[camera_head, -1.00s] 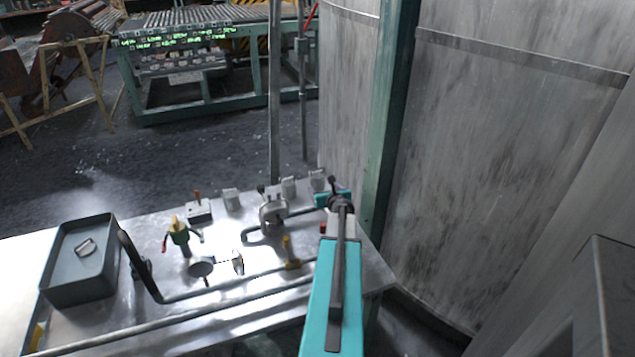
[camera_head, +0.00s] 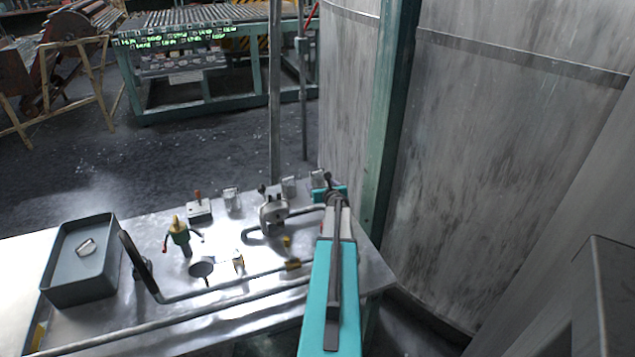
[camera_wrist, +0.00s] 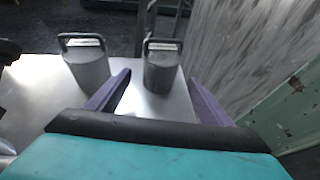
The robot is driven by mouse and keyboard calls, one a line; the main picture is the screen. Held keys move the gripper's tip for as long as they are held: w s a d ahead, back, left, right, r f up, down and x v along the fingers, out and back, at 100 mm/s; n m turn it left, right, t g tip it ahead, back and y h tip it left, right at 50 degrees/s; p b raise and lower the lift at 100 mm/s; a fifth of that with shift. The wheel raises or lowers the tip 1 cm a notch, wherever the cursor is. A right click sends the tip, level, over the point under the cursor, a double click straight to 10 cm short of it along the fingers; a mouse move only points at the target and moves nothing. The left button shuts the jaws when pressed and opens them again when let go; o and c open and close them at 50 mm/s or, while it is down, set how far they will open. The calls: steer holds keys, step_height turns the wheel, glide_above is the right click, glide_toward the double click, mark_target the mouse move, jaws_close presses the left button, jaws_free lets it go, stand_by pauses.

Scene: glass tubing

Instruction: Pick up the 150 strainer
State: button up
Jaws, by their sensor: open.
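Several small grey cylinders with handles stand along the table's back edge. One (camera_head: 231,200) is left of the clamp-like metal piece, one (camera_head: 289,186) is behind it, and one (camera_head: 317,180) is beside my gripper. I cannot read any label, so I cannot tell which is the 150 strainer. In the wrist view, one handled cylinder (camera_wrist: 162,72) is framed between the purple fingers of my gripper (camera_wrist: 159,78), apparently beyond their tips. Another (camera_wrist: 87,65) stands outside the left finger. My gripper is open and holds nothing. In the head view my arm partly hides it.
The metal table (camera_head: 220,225) holds a grey tray (camera_head: 80,290) at left, a green-and-yellow fitting (camera_head: 180,236), a metal clamp-like piece (camera_head: 272,212) and long bent tubing (camera_head: 205,290). A large grey tank (camera_head: 500,150) with a green post (camera_head: 388,120) rises close at right.

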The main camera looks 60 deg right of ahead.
mark_target(319, 182)
steer(key=shift+w, duration=0.1)
steer(key=shift+r+p+x, duration=0.2)
steer(key=shift+p+x, duration=0.15)
steer(key=shift+x, duration=2.3)
steer(key=c, duration=1.2)
steer(key=shift+r, duration=0.1)
steer(key=shift+c, duration=0.2)
steer(key=shift+r+p, duration=1.25)
steer(key=shift+r, duration=3.7)
